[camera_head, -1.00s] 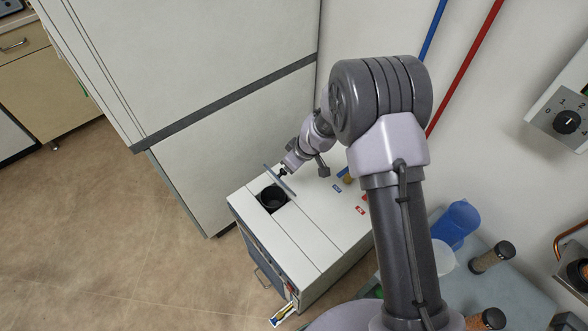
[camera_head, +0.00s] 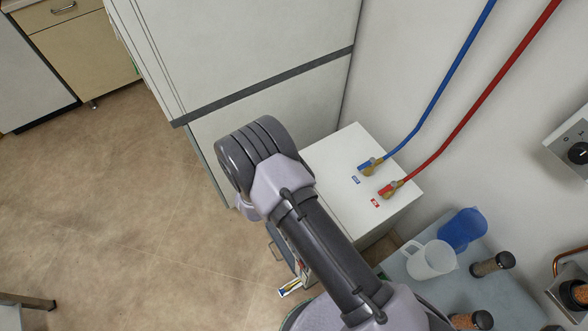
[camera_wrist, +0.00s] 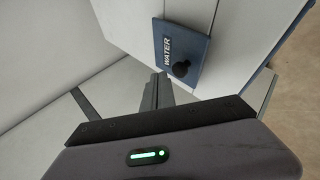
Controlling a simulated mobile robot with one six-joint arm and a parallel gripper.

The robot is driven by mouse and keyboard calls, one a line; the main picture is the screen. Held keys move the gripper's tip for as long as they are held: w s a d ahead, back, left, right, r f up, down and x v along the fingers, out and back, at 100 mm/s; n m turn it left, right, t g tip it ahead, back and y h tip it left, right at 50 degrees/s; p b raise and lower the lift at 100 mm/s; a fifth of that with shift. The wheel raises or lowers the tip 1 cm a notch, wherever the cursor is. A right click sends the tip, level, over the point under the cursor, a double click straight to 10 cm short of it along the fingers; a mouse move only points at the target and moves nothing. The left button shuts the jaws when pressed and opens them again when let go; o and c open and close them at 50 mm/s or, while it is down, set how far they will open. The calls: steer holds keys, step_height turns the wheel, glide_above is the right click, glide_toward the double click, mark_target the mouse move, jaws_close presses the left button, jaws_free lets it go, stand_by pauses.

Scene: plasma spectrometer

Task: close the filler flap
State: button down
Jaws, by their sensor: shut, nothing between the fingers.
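In the head view the white cabinet (camera_head: 335,160) shows behind my arm, which hides the flap, the opening and my gripper.
A blue hose (camera_head: 440,80) and a red hose (camera_head: 480,90) join fittings on the cabinet's back right. A tall white cabinet (camera_head: 240,50) stands behind. A blue jug (camera_head: 462,229), a clear jug (camera_head: 430,260) and jars stand at lower right.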

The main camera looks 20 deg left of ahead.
steer(key=shift+s+a+f+b, duration=0.35)
steer(key=shift+f+b, duration=0.1)
steer(key=shift+f, duration=0.25)
steer(key=shift+s+a+f+b, duration=0.2)
steer(key=shift+s+f+b, duration=0.2)
steer(key=shift+f, duration=0.25)
steer(key=shift+f, duration=0.1)
